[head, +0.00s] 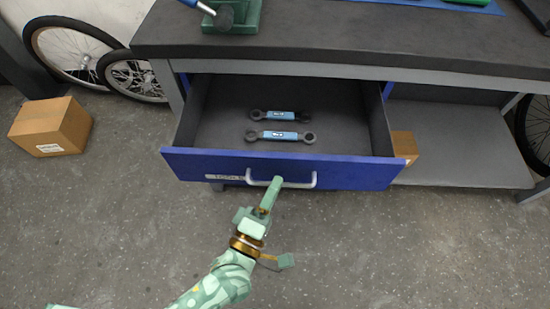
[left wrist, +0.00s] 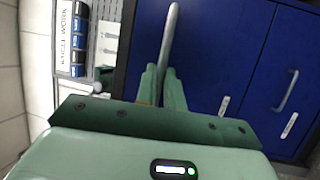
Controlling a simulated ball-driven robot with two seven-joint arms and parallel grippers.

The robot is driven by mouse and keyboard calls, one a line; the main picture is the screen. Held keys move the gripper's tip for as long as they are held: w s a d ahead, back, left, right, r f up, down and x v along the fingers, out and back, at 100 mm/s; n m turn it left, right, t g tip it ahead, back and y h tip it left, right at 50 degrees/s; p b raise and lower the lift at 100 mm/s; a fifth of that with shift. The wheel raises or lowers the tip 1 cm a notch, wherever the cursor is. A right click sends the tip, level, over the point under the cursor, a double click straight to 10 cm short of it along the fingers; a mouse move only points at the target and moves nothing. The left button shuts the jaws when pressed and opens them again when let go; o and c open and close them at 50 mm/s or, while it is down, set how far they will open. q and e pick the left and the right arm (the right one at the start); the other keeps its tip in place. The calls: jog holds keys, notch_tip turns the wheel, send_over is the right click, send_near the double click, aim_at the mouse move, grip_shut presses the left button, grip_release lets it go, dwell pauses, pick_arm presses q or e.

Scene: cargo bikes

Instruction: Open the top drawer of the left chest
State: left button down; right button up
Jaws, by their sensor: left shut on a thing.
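A blue-fronted top drawer (head: 225,168) under the grey workbench is pulled out, with its dark inside showing. Two wrenches with blue labels, a rear one (head: 280,115) and a front one (head: 279,135), lie in it. My left gripper (head: 273,186) is shut on the drawer's pale bar handle (head: 305,184), left of the handle's middle. In the left wrist view the gripper fingers (left wrist: 162,88) close around the same bar handle (left wrist: 169,38). My right gripper is out of view.
The workbench top (head: 340,35) is above the drawer, with a green tool base (head: 232,15) on it. A cardboard box (head: 50,126) and bike wheels (head: 70,50) are at the left. Another blue front with a handle (left wrist: 287,90) shows in the left wrist view. The floor before the drawer is clear.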

pick_arm(q)
jog(key=shift+s+f+p, duration=0.1)
jog(key=shift+s+p, duration=0.35)
jog(key=shift+s, duration=1.95)
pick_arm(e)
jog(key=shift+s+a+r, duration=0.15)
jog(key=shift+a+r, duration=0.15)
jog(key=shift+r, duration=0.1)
pick_arm(q)
jog(key=c, duration=1.5)
grip_release()
